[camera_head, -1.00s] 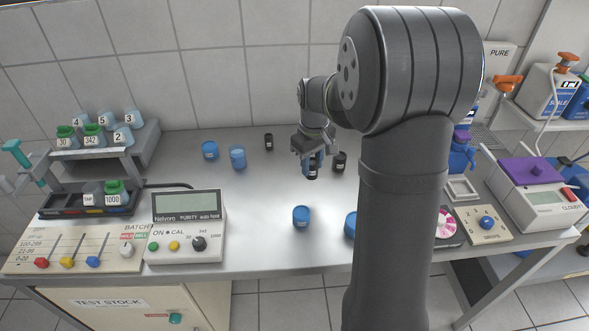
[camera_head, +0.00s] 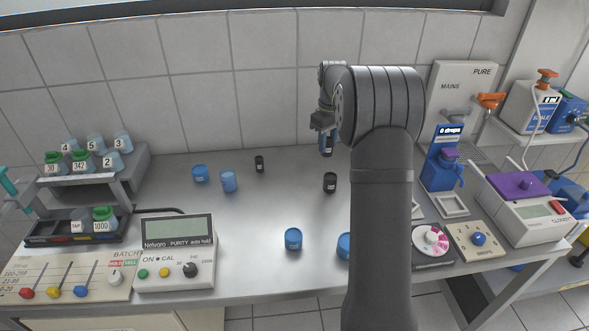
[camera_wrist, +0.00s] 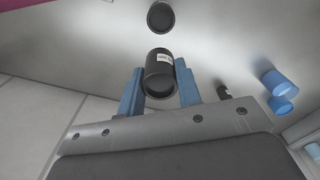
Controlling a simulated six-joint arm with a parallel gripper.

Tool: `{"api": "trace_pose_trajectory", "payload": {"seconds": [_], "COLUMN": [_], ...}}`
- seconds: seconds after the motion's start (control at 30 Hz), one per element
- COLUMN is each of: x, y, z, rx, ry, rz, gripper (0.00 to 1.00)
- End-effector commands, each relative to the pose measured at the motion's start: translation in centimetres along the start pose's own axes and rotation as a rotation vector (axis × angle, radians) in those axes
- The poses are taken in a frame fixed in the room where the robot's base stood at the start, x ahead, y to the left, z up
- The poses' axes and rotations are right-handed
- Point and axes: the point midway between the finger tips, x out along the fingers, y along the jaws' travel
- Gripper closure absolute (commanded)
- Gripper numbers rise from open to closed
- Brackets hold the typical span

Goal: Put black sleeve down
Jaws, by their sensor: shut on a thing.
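My gripper (camera_head: 326,138) is raised above the back of the steel bench. It is shut on a black sleeve (camera_wrist: 158,64) with a small white label, held between blue fingers in the wrist view. In the head view the held sleeve is largely hidden by the fingers. A second black sleeve (camera_head: 330,183) stands on the bench below the gripper. A third, smaller-looking black one (camera_head: 259,164) stands further back left. In the wrist view a black sleeve (camera_wrist: 160,17) shows beyond the held one, apart from it.
Blue containers (camera_head: 228,181) (camera_head: 199,173) stand at the back left, another (camera_head: 293,239) near the front. A purity meter (camera_head: 175,255) and a bottle rack (camera_head: 95,175) are at the left. A blue drop dispenser (camera_head: 440,165) stands right. The bench middle is clear.

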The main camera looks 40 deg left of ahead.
Motion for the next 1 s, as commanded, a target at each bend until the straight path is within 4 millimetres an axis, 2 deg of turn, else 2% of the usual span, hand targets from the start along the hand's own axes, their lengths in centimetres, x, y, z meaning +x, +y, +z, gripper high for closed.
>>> {"api": "trace_pose_trajectory", "payload": {"seconds": [0.13, 0.3, 0.37, 0.7, 0.8, 1.0], "x": [0.3, 0.7, 1.2, 5.8, 6.7, 7.5], "y": [1.8, 2.2, 1.9, -1.4, -2.2, -2.7], "z": [-1.3, -2.2, -3.0, -9.7, -11.2, -12.2], "rx": [0.000, -0.002, -0.002, -0.003, -0.003, 0.000], "ry": [0.001, 0.000, -0.001, -0.001, 0.000, 0.000], "rz": [0.001, 0.000, -0.001, 0.000, 0.000, 0.000], "gripper": [0.90, 0.90, 0.90, 0.90, 0.90, 0.90]}}
